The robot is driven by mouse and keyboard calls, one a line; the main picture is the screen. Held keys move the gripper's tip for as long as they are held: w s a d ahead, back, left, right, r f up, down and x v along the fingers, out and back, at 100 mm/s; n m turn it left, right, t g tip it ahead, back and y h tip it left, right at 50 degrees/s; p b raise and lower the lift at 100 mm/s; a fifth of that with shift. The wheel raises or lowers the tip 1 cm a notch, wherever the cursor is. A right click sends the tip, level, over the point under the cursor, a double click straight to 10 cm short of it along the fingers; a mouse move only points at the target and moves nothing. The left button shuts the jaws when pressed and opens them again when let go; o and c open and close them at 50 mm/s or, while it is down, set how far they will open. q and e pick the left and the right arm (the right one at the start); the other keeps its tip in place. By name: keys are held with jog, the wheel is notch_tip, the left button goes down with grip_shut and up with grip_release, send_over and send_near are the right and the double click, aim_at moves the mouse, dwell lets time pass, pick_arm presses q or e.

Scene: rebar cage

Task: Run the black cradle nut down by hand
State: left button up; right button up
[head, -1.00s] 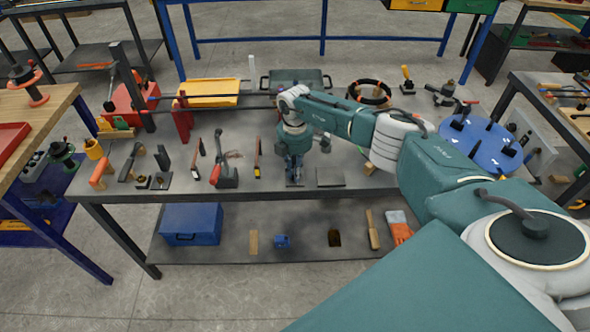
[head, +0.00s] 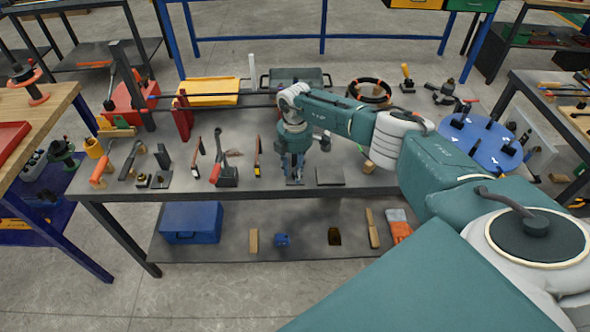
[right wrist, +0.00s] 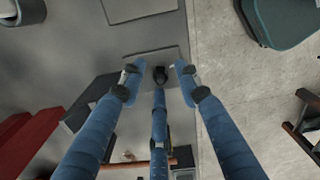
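A small black part, which looks like the cradle nut (right wrist: 160,74), stands on a grey plate (right wrist: 178,60) in the right wrist view. My right gripper (right wrist: 159,80) has its blue fingers spread around the nut, with gaps visible between fingertips and nut. In the head view, my right gripper (head: 294,177) points down at the front edge of the grey bench (head: 265,188), and the nut is hidden or too small to make out there. My left gripper is not in view.
A flat dark plate (head: 329,177) lies just right of the gripper. A red stand (head: 182,118) stands behind. A blue box (head: 191,223) sits on the lower shelf.

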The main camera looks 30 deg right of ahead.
notch_tip(320, 180, up, 12)
dwell(0.4)
dwell(0.4)
